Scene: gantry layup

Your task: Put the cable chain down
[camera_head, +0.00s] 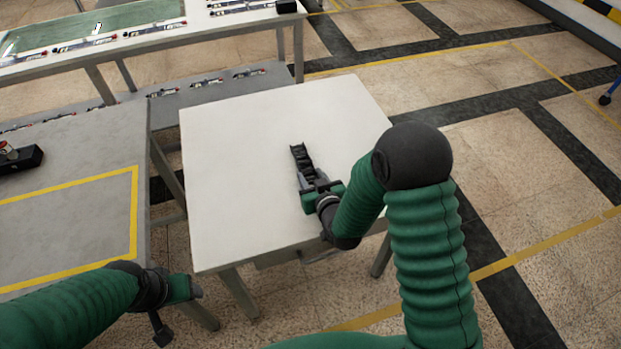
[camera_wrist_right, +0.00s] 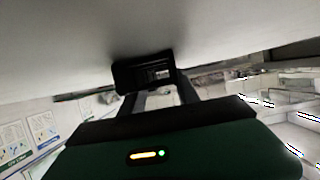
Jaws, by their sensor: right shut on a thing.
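The cable chain (camera_head: 301,158) is a short black segmented piece over the white table (camera_head: 235,135). My right gripper (camera_head: 314,184) is shut on its near end, and the chain points away from the gripper toward the far side. In the right wrist view the chain (camera_wrist_right: 145,74) shows end-on between the fingers (camera_wrist_right: 160,98), close to the pale table surface. I cannot tell whether the chain touches the table. My left gripper (camera_head: 188,291) is low at the left, away from the chain, beside the grey table; its finger opening is not clear.
A grey table (camera_head: 70,220) with a yellow taped outline stands at the left, with a black item (camera_head: 20,160) on it. A long bench (camera_head: 160,35) with several small parts stands behind. The white table is otherwise bare, with free room around the chain.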

